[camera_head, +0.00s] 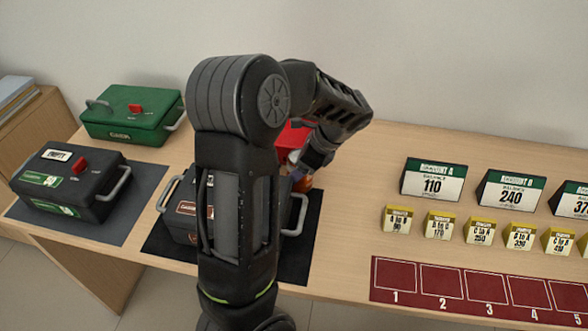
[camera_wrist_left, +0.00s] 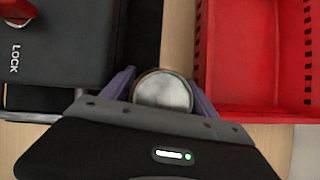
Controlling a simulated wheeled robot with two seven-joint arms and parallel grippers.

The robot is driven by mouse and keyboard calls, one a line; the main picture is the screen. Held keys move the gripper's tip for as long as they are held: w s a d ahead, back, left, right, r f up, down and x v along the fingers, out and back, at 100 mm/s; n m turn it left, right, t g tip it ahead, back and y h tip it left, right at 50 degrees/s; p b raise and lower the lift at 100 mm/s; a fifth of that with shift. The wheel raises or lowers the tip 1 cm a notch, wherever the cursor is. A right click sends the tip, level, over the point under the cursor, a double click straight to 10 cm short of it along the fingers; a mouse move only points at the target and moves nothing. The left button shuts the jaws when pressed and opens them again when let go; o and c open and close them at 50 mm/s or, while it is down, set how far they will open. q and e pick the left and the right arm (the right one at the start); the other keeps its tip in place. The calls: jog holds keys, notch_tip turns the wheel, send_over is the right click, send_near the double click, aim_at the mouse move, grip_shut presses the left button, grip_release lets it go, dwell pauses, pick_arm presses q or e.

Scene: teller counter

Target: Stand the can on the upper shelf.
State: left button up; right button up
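The can shows its round silver top (camera_wrist_left: 163,92) in the left wrist view, and a small orange-red part of its side (camera_head: 303,184) in the head view. My left gripper (camera_head: 301,172) is at the can, with a purple finger against each side in the left wrist view (camera_wrist_left: 162,95). It looks shut on the can. The can's lower part is hidden, so I cannot tell whether it touches the counter. My right gripper is not in view. No upper shelf can be made out.
A red basket (camera_wrist_left: 248,108) is right of the can in the wrist view; a black box (camera_wrist_left: 62,50) marked LOCK is left. A green box (camera_head: 133,116) and another black box (camera_head: 70,180) stand left. Price signs (camera_head: 433,180) and numbered red squares (camera_head: 395,275) occupy the right counter.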

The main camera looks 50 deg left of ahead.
pick_arm(q)
jog(key=shift+r, duration=0.1)
jog(key=v, duration=0.9)
jog(key=shift+w+d+r+p, duration=0.1)
jog(key=shift+w+r+p, duration=0.05)
jog(key=shift+r+p, duration=0.15)
jog(key=shift+p+v, duration=1.2)
jog(key=shift+d, duration=0.1)
